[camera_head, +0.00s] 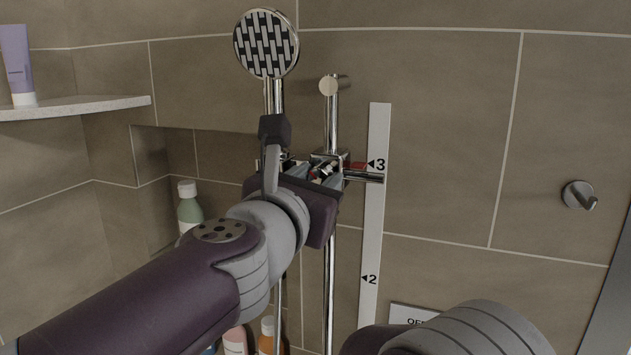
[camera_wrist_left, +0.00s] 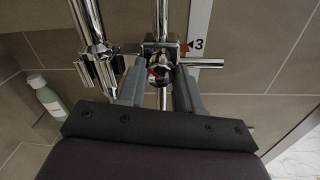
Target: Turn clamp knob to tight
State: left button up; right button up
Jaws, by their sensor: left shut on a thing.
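The clamp knob (camera_wrist_left: 159,69) is a chrome piece with a red mark, on the clamp that rides on the chrome rail (camera_head: 328,270). In the left wrist view it sits between the fingers of my left gripper (camera_wrist_left: 160,80), which is shut on it. In the head view my left gripper (camera_head: 318,172) hides most of the clamp and knob. A chrome lever (camera_wrist_left: 202,63) sticks out to the right. The clamp is level with the "3" mark on the white scale strip (camera_head: 376,220). Which way the knob is turned cannot be told. My right gripper is not in view.
A shower head (camera_head: 266,44) stands above, left of the rail. A stone shelf (camera_head: 75,107) with a purple tube (camera_head: 18,65) is at upper left. Bottles, including a green one (camera_head: 190,206), stand in the niche and below. A wall hook (camera_head: 579,195) is at right.

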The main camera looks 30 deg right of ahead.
pick_arm(q)
jog(key=m, duration=0.8)
jog(key=shift+f+m, duration=0.1)
jog(key=shift+m, duration=0.3)
jog(key=m, duration=0.4)
jog(key=shift+m+h, duration=0.3)
jog(key=shift+f+m, duration=0.1)
jog(key=shift+m, duration=2.3)
jog(key=o, duration=1)
jog(key=shift+o, duration=0.2)
jog(key=shift+s+a, duration=0.1)
jog(key=shift+s, duration=0.1)
jog(key=shift+p, duration=0.3)
